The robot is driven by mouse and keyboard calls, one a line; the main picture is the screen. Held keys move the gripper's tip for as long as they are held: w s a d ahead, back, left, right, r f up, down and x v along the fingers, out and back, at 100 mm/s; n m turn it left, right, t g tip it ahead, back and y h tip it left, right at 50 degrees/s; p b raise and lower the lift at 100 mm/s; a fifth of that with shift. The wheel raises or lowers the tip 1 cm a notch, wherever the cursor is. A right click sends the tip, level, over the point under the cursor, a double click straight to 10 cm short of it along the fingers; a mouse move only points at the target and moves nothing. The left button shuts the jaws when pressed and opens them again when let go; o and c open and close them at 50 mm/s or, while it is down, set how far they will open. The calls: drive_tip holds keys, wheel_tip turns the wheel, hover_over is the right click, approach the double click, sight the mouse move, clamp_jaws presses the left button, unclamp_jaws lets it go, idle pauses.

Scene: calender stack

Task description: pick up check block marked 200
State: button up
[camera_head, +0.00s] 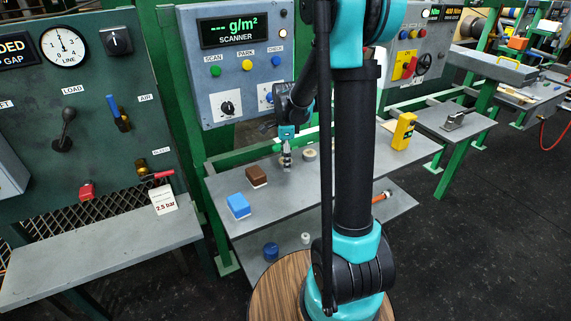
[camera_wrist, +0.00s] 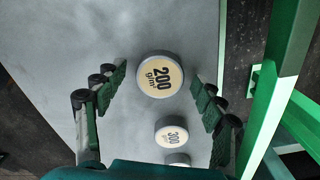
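The check block marked 200 g/m² (camera_wrist: 160,76) is a round grey disc with a cream top face, on the grey shelf (camera_wrist: 60,40) in the wrist view. My gripper (camera_wrist: 158,84) is open above it, with one finger to each side and clear space between fingers and block. A block marked 300 (camera_wrist: 171,135) stands below it in the picture. A third round block (camera_wrist: 178,159) is partly hidden by my gripper's body. In the head view my gripper (camera_head: 287,160) points down over the shelf, beside a round pale block (camera_head: 309,155) whose marking I cannot read.
A blue block (camera_head: 238,206), a brown block (camera_head: 257,176) and a yellow block (camera_head: 404,131) stand on the same shelf. The scanner panel (camera_head: 238,70) rises behind it. A green frame post (camera_wrist: 272,95) runs close to the right finger in the wrist view.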

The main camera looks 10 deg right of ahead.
drive_tip(key=c, duration=1.1)
